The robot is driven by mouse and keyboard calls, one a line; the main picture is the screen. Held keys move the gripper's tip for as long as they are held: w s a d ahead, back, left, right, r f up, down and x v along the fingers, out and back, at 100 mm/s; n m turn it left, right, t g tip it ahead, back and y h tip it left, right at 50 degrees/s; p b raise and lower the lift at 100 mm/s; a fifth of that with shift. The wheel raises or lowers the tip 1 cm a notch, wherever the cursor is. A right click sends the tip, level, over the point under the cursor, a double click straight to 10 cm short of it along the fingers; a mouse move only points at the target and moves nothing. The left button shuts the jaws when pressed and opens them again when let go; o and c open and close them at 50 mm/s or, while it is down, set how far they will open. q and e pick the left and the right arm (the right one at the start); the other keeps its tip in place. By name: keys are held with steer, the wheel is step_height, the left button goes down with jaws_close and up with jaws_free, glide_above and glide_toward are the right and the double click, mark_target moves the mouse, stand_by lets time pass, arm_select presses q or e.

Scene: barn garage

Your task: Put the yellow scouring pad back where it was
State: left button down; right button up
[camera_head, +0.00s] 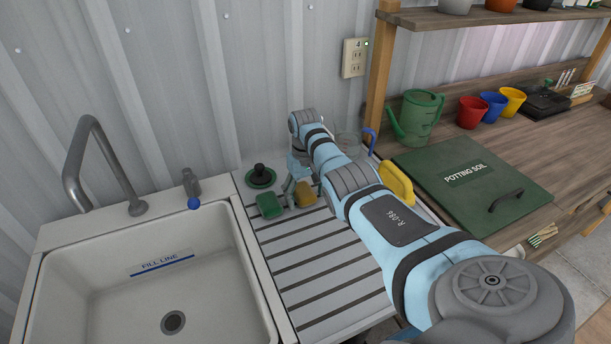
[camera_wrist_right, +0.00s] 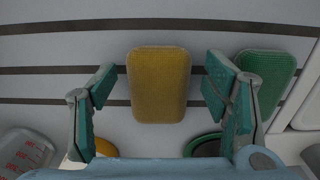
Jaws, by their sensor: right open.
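The yellow scouring pad (camera_head: 307,196) lies flat on the slatted draining board (camera_head: 335,285), to the right of the green scouring pad (camera_head: 269,206). My right gripper (camera_head: 296,184) is over the board right at the yellow pad and partly covers it. In the right wrist view, the yellow pad (camera_wrist_right: 159,85) shows between the two spread fingers, with a gap on each side. The green pad (camera_wrist_right: 266,84) lies beyond the right finger there. My right gripper is open and holds nothing. My left gripper is not in view.
A sink (camera_head: 160,275) with a faucet (camera_head: 100,165) is at the left. A dark plug on a green disc (camera_head: 260,177) stands behind the pads. A clear cup (camera_head: 349,143) and a yellow object (camera_head: 396,181) sit beside my arm. The board's front is clear.

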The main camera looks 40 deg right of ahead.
mark_target(305, 194)
steer(key=shift+r, duration=0.4)
step_height(305, 194, up, 12)
steer(key=p, duration=0.2)
steer(key=shift+f+p, duration=0.25)
steer(key=shift+p, duration=0.05)
